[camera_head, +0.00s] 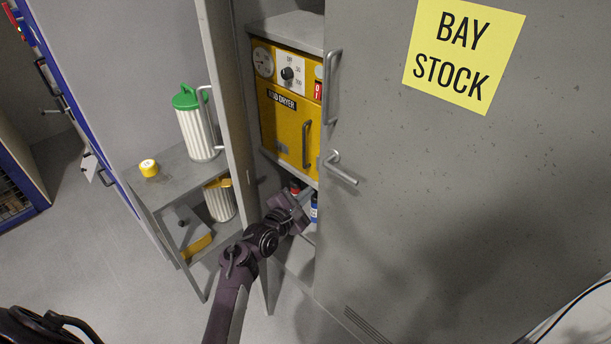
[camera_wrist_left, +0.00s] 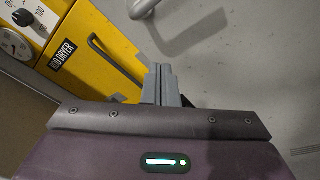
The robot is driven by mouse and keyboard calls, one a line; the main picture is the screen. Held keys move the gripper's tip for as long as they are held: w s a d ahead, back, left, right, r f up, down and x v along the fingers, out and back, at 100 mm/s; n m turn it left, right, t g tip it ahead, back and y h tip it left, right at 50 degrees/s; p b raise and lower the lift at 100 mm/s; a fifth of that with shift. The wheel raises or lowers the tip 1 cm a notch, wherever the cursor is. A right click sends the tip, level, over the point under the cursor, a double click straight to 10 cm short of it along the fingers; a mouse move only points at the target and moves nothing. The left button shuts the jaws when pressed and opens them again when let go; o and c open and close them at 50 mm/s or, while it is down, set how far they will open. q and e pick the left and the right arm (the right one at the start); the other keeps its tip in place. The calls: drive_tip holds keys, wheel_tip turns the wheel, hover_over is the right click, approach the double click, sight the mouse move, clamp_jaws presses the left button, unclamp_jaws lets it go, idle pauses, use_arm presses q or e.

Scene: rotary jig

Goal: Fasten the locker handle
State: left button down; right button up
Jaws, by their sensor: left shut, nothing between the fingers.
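The grey locker has its right door (camera_head: 440,190) shut and its left door (camera_head: 222,75) swung open. The locker handle (camera_head: 340,169), a bent metal lever, sits on the right door near its edge and points down to the right. It also shows at the top of the left wrist view (camera_wrist_left: 143,9). A vertical pull bar (camera_head: 332,88) is above it. My left gripper (camera_head: 304,197) is shut and empty, below and left of the lever, apart from it, in front of the opening. My right gripper is not in view.
A yellow rod dryer (camera_head: 285,120) stands on a shelf inside the locker, with small bottles (camera_head: 313,208) below it. A side table (camera_head: 180,180) at left holds a green-lidded canister (camera_head: 195,122) and a yellow roll (camera_head: 149,168). A yellow sign (camera_head: 463,50) is on the right door.

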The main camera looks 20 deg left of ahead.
use_arm(q)
drive_tip(key=shift+p+v, duration=0.4)
drive_tip(key=shift+v, duration=1.4)
drive_tip(key=shift+a, duration=0.2)
